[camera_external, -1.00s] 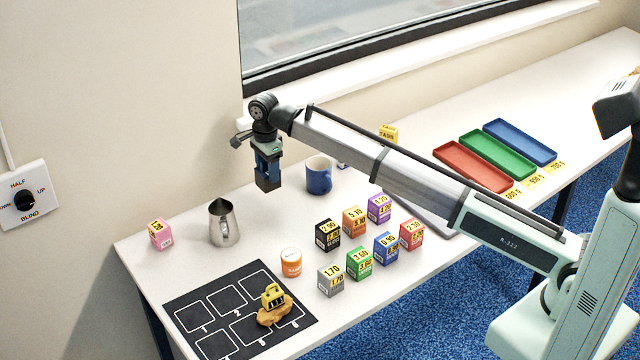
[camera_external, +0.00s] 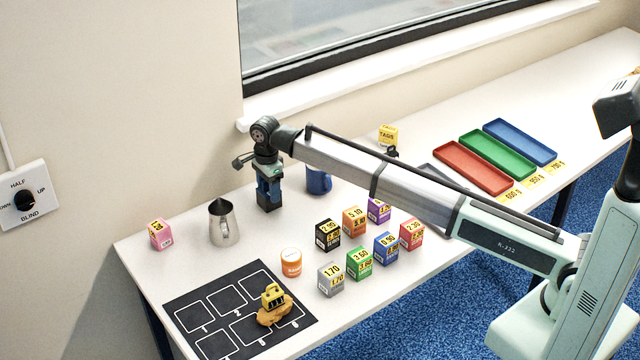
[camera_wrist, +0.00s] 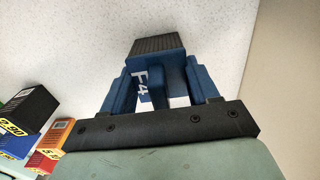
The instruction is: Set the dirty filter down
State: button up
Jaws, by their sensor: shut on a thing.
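The filter (camera_wrist: 157,46) is a blue-framed block with a dark grey mesh face and a white label reading F-4. In the wrist view it sits between the blue fingers of my gripper (camera_wrist: 160,88), which is shut on it. In the external view my gripper (camera_external: 268,180) points down with the filter (camera_external: 269,201) below it, at or just above the white table between the steel pitcher and the blue mug. I cannot tell whether the filter touches the table. The fingers and wrist hide part of it.
The steel pitcher (camera_external: 223,222) stands left and the blue mug (camera_external: 319,182) close on the right, partly behind my arm. Several priced cartons (camera_external: 359,263), an orange jar (camera_external: 291,262) and a black numbered mat (camera_external: 196,318) lie nearer the front. Coloured trays (camera_external: 473,167) lie far right.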

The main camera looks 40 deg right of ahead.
jog(key=o, duration=1.1)
jog(key=shift+c, duration=0.2)
notch_tip(320, 180, up, 12)
jog(key=shift+r, duration=0.1)
